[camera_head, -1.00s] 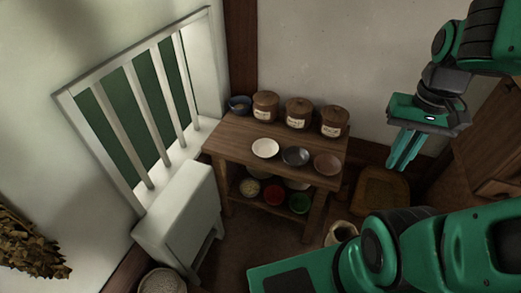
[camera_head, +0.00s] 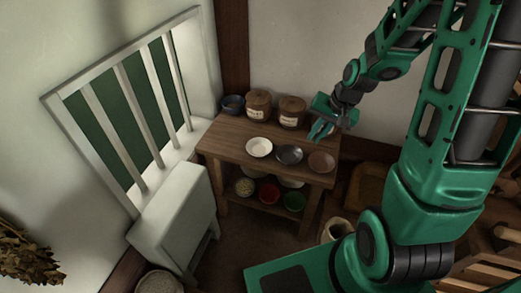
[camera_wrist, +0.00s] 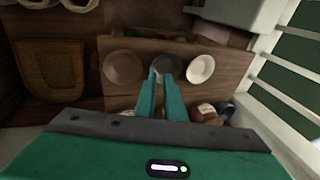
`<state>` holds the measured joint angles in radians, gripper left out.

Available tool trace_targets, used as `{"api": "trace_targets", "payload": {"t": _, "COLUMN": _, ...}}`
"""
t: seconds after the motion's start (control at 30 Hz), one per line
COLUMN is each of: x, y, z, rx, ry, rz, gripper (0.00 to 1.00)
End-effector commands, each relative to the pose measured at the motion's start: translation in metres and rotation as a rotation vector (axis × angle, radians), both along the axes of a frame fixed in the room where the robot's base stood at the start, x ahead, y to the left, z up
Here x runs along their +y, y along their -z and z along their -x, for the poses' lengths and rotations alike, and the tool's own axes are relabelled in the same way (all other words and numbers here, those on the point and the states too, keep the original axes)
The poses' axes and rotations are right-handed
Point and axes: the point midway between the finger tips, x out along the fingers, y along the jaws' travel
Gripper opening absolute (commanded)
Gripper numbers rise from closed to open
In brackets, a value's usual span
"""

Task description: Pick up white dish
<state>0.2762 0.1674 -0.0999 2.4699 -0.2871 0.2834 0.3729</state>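The white dish (camera_head: 259,147) sits on the wooden table at the left end of a row of three dishes. In the wrist view the white dish (camera_wrist: 201,69) is at the right of the row, clear of my fingers. My gripper (camera_head: 319,131) is above the table's back right part, to the right of the white dish and apart from it. In the wrist view my gripper (camera_wrist: 162,75) has its two fingers parted with a gap between them and nothing held. Its fingertips overlap the dark dish's near edge in that view.
A dark grey dish (camera_head: 289,155) and a brown dish (camera_head: 321,162) stand right of the white dish. Lidded jars (camera_head: 258,104) and a blue bowl (camera_head: 232,104) line the table's back. A lower shelf holds several bowls. A barred window (camera_head: 130,110) is at left.

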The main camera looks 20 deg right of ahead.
Motion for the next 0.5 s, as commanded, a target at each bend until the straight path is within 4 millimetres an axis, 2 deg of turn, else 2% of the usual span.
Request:
{"api": "trace_targets", "payload": {"t": 0.03, "x": 0.007, "y": 0.016, "z": -0.012, "rx": -0.009, "ry": 0.02, "rz": -0.036, "gripper": 0.09}}
{"api": "trace_targets", "payload": {"t": 0.2, "x": 0.033, "y": 0.054, "z": -0.051, "rx": -0.066, "ry": 0.103, "rz": -0.158, "gripper": 0.09}}
{"api": "trace_targets", "payload": {"t": 0.33, "x": 0.046, "y": 0.074, "z": -0.07, "rx": -0.098, "ry": 0.163, "rz": -0.232, "gripper": 0.09}}
{"api": "trace_targets", "payload": {"t": 0.5, "x": 0.056, "y": 0.087, "z": -0.082, "rx": -0.117, "ry": 0.209, "rz": -0.286, "gripper": 0.09}}
